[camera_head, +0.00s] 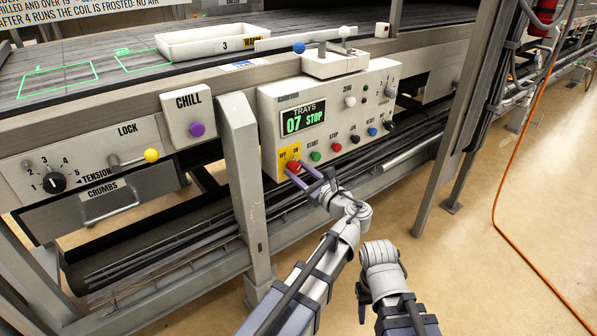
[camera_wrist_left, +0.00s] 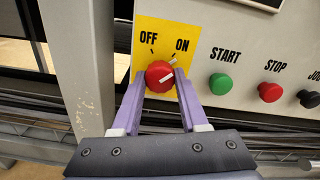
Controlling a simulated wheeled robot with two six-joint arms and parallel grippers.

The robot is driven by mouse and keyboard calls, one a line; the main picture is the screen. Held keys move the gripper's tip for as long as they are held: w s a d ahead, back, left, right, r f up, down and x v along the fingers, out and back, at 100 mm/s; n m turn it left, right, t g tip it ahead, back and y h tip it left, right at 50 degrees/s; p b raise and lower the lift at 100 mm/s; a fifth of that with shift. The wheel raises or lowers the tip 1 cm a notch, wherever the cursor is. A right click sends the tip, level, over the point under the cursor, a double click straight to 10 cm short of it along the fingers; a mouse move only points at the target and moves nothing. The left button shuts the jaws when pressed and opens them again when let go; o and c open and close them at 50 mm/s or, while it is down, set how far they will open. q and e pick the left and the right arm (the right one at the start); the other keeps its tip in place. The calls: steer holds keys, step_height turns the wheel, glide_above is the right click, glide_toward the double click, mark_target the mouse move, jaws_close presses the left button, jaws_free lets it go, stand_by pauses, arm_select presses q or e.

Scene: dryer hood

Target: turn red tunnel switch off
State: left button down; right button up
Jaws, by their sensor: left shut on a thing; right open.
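The red tunnel switch (camera_wrist_left: 160,76) is a round knob on a yellow plate (camera_wrist_left: 151,30) marked OFF and ON. Its white mark points right and slightly up, on the ON side. In the head view the red switch (camera_head: 293,167) is at the lower left of the white control panel. My left gripper (camera_head: 299,171) is shut on the switch, with its purple fingers on both sides of the knob. The wrist view shows the same left gripper (camera_wrist_left: 161,84).
A green START button (camera_head: 315,156) and a red STOP button (camera_head: 336,147) sit just right of the switch. A metal leg (camera_head: 245,180) stands left of the panel. An orange cable (camera_head: 500,215) runs along the open floor at right.

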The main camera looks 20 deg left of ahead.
arm_select(q)
steer(key=shift+n, duration=0.3)
steer(key=n, duration=0.3)
steer(key=shift+n, duration=0.3)
steer(key=n, duration=0.4)
steer(key=shift+n, duration=0.3)
steer(key=n, duration=0.4)
steer(key=shift+n, duration=2.5)
steer(key=shift+c, duration=2.2)
jaws_free()
steer(key=shift+s+d, duration=0.1)
